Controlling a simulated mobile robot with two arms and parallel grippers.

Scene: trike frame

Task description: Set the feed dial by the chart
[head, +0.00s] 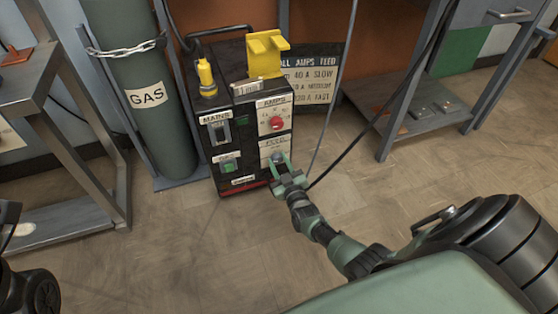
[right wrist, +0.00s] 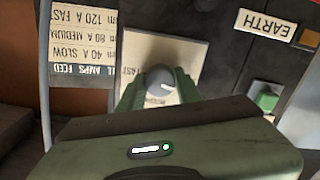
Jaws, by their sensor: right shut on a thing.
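The welder box (head: 228,150) stands on the floor with a FEED plate (head: 270,145) low on its front. My right gripper (head: 279,161) is shut on the grey feed dial (right wrist: 160,80), one finger on each side. In the right wrist view, which shows the panel upside down, the dial's white mark points right and FAST shows on the plate's left. The chart (head: 318,75) stands behind the box, partly hidden. In the right wrist view the chart (right wrist: 84,45) lists 120 A FAST, 80 A MEDIUM and 40 A SLOW. My left gripper is not in view.
Above the feed plate is the red AMPS dial (head: 277,124). The MAINS switch (head: 220,132) and a green button (head: 229,166) are on the left. A chained gas cylinder (head: 140,110) stands left of the box. Cables hang right of it. The floor in front is clear.

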